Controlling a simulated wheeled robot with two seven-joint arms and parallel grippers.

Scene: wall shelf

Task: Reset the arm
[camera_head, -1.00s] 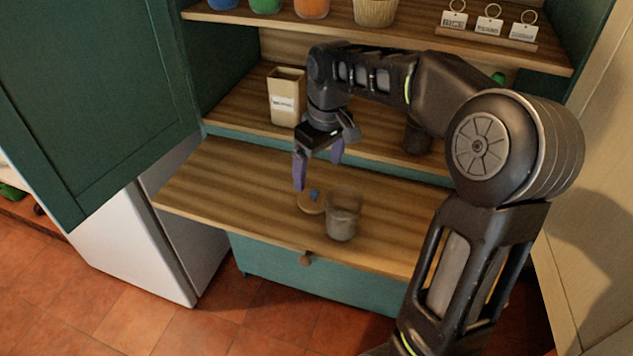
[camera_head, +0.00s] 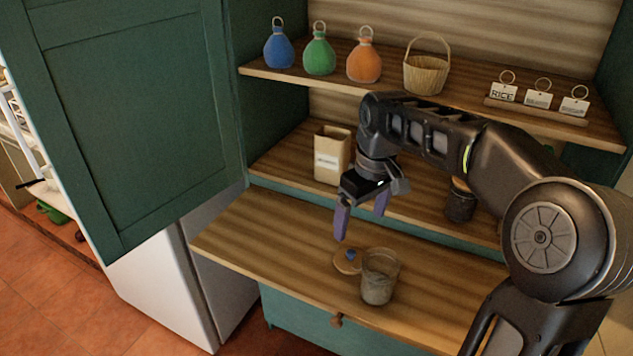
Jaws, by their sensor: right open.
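My right arm reaches in from the right, and its gripper (camera_head: 361,222) hangs over the wooden pull-out board (camera_head: 260,240). The purple fingers are apart with nothing between them. Below the fingers, a round wooden lid (camera_head: 346,266) with a blue knob lies on the board. A glass jar (camera_head: 379,285) stands upright and open just right of the lid, with greyish contents low inside. The gripper appears above both and apart from them. My left gripper is not in view.
A beige box (camera_head: 331,155) and a dark jar (camera_head: 460,202) stand on the middle shelf. Blue (camera_head: 279,50), green (camera_head: 319,55) and orange (camera_head: 364,62) bottles, a basket (camera_head: 426,76) and labelled tags (camera_head: 538,99) are on the upper shelf. An open green door (camera_head: 130,120) is at left.

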